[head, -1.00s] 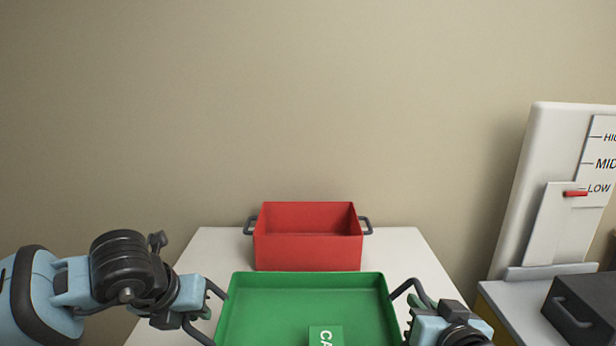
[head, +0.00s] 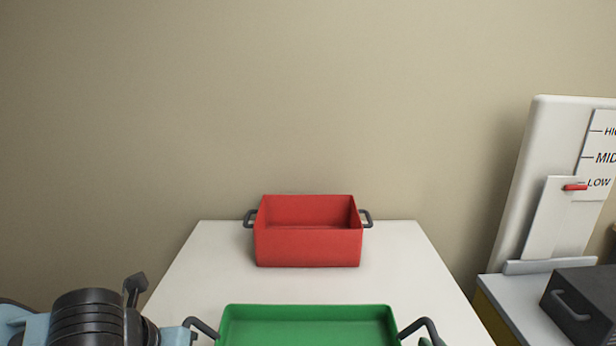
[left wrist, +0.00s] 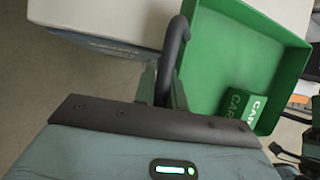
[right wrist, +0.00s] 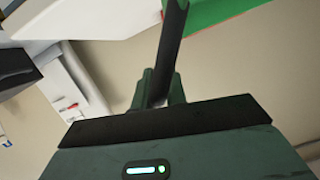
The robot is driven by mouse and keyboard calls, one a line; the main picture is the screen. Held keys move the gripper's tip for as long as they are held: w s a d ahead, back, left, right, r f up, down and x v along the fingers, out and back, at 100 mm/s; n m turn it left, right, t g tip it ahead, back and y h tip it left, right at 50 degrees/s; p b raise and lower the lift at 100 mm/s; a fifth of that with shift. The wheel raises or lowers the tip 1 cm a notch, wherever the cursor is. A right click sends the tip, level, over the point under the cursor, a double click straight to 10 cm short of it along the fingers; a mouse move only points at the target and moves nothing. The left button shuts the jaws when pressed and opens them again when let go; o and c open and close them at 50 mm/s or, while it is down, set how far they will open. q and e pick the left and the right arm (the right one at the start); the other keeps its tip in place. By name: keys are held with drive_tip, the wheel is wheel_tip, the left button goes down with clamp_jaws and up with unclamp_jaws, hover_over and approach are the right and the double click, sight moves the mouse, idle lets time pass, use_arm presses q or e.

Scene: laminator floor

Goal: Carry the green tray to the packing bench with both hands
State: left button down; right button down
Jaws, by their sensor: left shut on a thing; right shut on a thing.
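The green tray (head: 308,327) is at the bottom of the head view, its near part cut off. It has dark handles at its left (head: 203,329) and right (head: 420,326). My left gripper (left wrist: 166,84) is shut on the left handle. My right gripper (right wrist: 162,88) is shut on the right handle. A green box with white lettering (left wrist: 240,104) lies in the tray. A white-topped bench (head: 210,270) is ahead, and the tray is at its near part. I cannot tell whether the tray touches the bench top.
A red bin (head: 308,246) with dark side handles stands at the bench's back. The bench top between bin and tray is clear. To the right, a side table holds a black box (head: 582,305) and a white panel (head: 545,170) with a red slider marked LOW.

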use_arm(q)
drive_tip(key=shift+a, duration=0.15)
use_arm(e)
drive_tip(key=shift+r, duration=0.1)
